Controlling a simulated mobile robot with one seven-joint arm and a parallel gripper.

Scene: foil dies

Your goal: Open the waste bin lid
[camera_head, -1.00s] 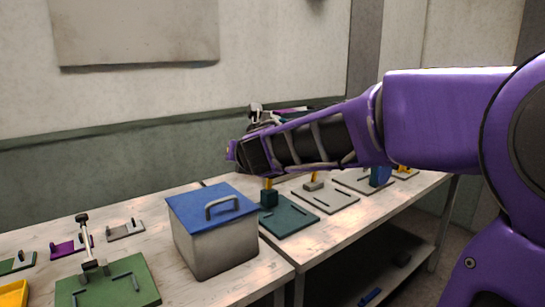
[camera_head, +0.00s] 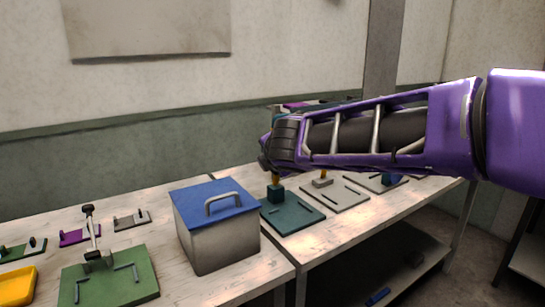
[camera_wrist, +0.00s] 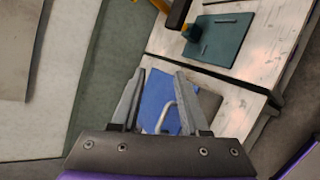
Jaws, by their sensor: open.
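The waste bin (camera_head: 222,245) is a grey box with a blue lid (camera_head: 190,208) and a grey arched handle (camera_head: 223,201). It stands on the wooden table, and its lid lies shut. In the wrist view the blue lid (camera_wrist: 157,95) and its handle (camera_wrist: 168,116) show between and beyond my fingers, partly hidden by them. My gripper (camera_wrist: 157,75) is open and empty, apart from the handle. In the head view the arm reaches in from the right, its end above and to the right of the bin; the fingers are not clear there.
A green plate with a clamp (camera_head: 110,282) lies left of the bin, and a yellow tray (camera_head: 17,288) is at the far left. A teal plate with a block (camera_head: 292,217) lies to the right. A wall stands behind the tables.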

